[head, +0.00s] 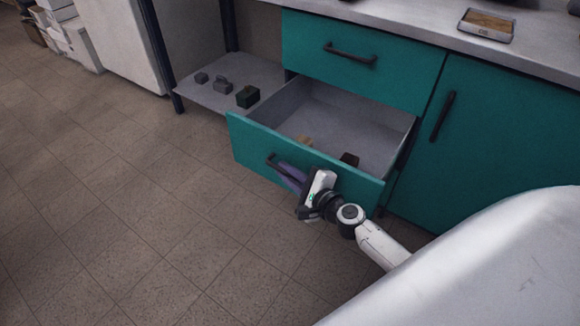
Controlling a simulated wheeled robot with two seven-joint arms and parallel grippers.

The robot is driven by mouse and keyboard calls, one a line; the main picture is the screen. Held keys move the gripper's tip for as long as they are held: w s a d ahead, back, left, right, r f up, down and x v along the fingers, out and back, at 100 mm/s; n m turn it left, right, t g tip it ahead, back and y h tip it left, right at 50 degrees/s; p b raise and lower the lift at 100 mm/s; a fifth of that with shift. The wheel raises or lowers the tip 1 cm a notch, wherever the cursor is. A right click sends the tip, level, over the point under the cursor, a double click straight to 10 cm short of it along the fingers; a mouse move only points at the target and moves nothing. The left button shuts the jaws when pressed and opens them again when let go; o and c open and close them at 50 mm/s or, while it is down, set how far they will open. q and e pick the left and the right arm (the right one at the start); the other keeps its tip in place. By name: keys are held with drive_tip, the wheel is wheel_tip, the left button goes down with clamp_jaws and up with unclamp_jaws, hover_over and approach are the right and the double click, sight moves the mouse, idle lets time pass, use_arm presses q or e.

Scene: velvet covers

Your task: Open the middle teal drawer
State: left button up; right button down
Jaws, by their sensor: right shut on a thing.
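The middle teal drawer (248,140) stands pulled out from the cabinet, below a shut teal top drawer (300,42). Its grey inside shows, with a tan item (305,141) and a dark brown item (349,159) in it. Its dark bar handle (272,162) is on the front panel. My right gripper (291,174) is at the handle and shut on it; the gripper body covers the handle's right part. My left gripper is not in view.
A teal cupboard door (490,140) with a dark upright handle is on the right. A low grey shelf (215,98) with small dark blocks is left of the drawer. A tray (487,24) lies on the countertop. The tiled floor at left is clear.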

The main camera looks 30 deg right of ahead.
drive_tip(key=c, duration=2.1)
unclamp_jaws()
drive_tip(key=shift+d, duration=0.1)
drive_tip(key=shift+s, duration=0.35)
drive_tip(key=v, duration=0.9)
drive_tip(key=shift+s+r, duration=0.1)
drive_tip(key=shift+s, duration=0.2)
